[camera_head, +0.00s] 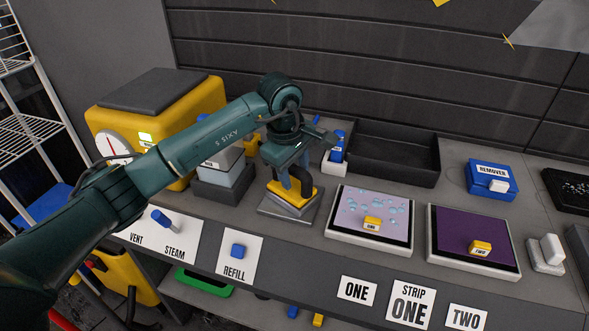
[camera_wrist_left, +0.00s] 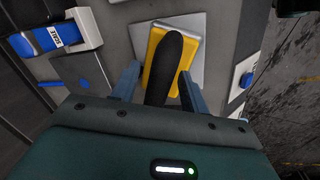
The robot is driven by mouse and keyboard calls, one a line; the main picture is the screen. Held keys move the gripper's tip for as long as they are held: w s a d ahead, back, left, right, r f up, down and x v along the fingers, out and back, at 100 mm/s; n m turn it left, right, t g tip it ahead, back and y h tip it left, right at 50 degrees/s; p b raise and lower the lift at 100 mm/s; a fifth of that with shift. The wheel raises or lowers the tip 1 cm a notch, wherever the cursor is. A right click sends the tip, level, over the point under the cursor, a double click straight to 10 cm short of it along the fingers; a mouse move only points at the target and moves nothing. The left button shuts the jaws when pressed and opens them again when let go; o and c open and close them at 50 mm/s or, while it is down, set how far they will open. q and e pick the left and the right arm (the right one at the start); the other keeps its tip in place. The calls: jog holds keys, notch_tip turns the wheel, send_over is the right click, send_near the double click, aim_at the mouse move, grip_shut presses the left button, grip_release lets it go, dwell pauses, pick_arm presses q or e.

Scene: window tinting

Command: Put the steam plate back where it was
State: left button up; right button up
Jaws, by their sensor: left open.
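The steam plate (camera_head: 297,191) is a yellow block with a dark handle. It sits on a grey metal base (camera_head: 272,207) on the bench, left of the film panels. My left gripper (camera_head: 294,170) is over it, reaching down from above. In the left wrist view the gripper's two fingers (camera_wrist_left: 157,84) stand open on either side of the dark handle (camera_wrist_left: 172,60), with the yellow plate (camera_wrist_left: 190,50) beyond. I cannot tell whether a finger touches the handle. My right gripper is not in view.
A yellow machine with a gauge (camera_head: 190,105) stands at the left. A blue bottle in a white holder (camera_head: 336,150) and a black tray (camera_head: 385,172) are behind. Panel ONE (camera_head: 345,242) and panel TWO (camera_head: 492,262) lie right. The blue REFILL button (camera_head: 238,250) is at the front.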

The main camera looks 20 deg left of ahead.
aim_at(287, 194)
pick_arm(q)
notch_tip(287, 194, up, 12)
jog(key=s+a+b, duration=0.1)
jog(key=s, duration=0.1)
dwell(0.4)
jog(key=shift+s, duration=0.1)
